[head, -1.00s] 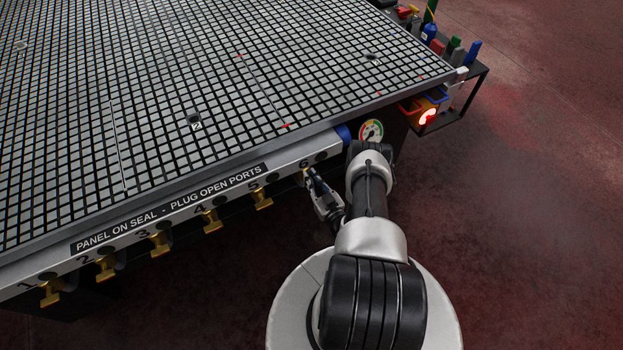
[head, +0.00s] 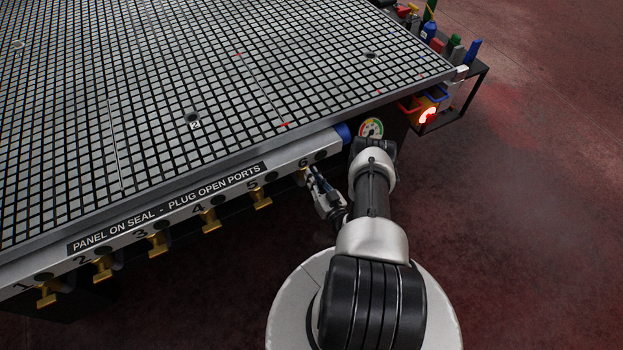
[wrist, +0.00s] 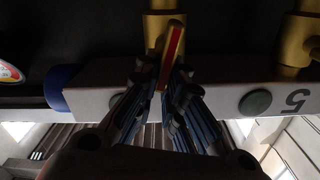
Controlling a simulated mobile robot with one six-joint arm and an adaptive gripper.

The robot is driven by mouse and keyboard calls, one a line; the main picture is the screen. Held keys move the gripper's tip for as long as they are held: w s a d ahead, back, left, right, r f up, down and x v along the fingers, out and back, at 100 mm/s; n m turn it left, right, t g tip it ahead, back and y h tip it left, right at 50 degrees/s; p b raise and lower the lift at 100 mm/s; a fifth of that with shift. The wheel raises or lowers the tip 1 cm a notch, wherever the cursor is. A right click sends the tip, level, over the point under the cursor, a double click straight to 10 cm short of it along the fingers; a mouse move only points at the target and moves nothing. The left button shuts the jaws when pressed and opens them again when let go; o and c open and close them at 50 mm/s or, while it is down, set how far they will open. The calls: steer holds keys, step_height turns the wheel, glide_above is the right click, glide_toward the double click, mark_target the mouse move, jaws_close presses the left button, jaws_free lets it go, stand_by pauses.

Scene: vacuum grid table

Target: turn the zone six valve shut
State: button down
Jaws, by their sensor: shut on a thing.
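The zone six valve sits under the number 6 at the right end of the table's front rail. In the wrist view it is a brass body (wrist: 165,30) with a flat lever handle (wrist: 174,48) that bears a red stripe. My gripper (wrist: 162,78) is shut on this handle, one finger on each side. In the head view my gripper (head: 316,182) is at the rail below the 6 and hides most of the valve. A pressure gauge (head: 371,128) stands to the right of it, partly hidden by my arm.
Other brass valves, such as the zone five valve (head: 261,197), hang along the rail (head: 165,206) to the left. A blue cap (wrist: 62,88) ends the rail. A lit red lamp (head: 428,116) and bins are at the right corner. The floor at right is clear.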

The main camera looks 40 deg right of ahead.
steer(key=shift+s+d+f+m+b, duration=0.1)
steer(key=shift+d+f+m+b, duration=0.3)
steer(key=shift+m+b, duration=1.4)
steer(key=shift+s+d+f+m+b, duration=0.1)
steer(key=shift+d+f+m+b, duration=0.3)
steer(key=shift+m, duration=2.75)
steer(key=shift+s+d+f+m+b, duration=0.15)
steer(key=shift+f+m+b, duration=0.7)
steer(key=shift+m, duration=1.6)
steer(key=shift+w+r+b, duration=0.1)
steer(key=shift+r+b, duration=0.2)
steer(key=shift+b, duration=0.05)
steer(key=c, duration=1.7)
jaws_free()
steer(key=v, duration=1.2)
